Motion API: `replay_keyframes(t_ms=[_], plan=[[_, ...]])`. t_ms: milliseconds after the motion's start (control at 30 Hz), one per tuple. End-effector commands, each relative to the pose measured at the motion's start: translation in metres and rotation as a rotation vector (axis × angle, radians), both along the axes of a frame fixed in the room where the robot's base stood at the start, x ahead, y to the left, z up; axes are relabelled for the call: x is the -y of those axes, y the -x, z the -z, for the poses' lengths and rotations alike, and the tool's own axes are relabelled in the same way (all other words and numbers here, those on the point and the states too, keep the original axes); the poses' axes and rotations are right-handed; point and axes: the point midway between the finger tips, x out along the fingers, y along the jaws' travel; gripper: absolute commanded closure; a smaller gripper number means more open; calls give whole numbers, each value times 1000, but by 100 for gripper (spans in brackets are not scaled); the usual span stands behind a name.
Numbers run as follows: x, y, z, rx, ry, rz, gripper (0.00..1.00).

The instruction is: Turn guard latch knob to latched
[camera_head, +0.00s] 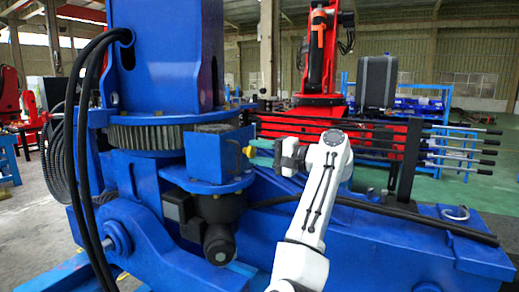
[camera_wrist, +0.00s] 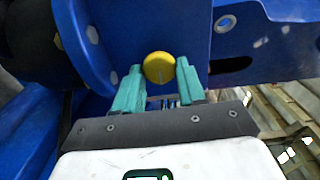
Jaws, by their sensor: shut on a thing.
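The guard latch knob is a round yellow knob (camera_wrist: 159,67) on the blue guard box (camera_wrist: 190,30). In the head view the knob (camera_head: 248,151) shows at the right side of the blue box (camera_head: 217,152), below the large grey gear. My gripper (camera_wrist: 160,75) has its two teal fingers on either side of the knob in the wrist view, shut on it. In the head view my gripper (camera_head: 262,152) reaches the knob from the right. A thin dark line shows on the knob's face. I cannot tell whether the knob is latched.
The blue crane stand (camera_head: 380,245) fills the space below my arm. Thick black hoses (camera_head: 84,140) hang at the left. A dark motor (camera_head: 218,240) hangs beneath the box. A rack of rods (camera_head: 440,150) and a red machine (camera_head: 320,60) stand behind.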

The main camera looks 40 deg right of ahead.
Motion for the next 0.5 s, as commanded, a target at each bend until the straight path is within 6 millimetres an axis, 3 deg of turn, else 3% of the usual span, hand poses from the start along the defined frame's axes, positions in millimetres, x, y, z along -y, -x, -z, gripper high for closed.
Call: replay_keyframes(t_ms=[500], plan=[[2,0,1,-14,-41,4,90]])
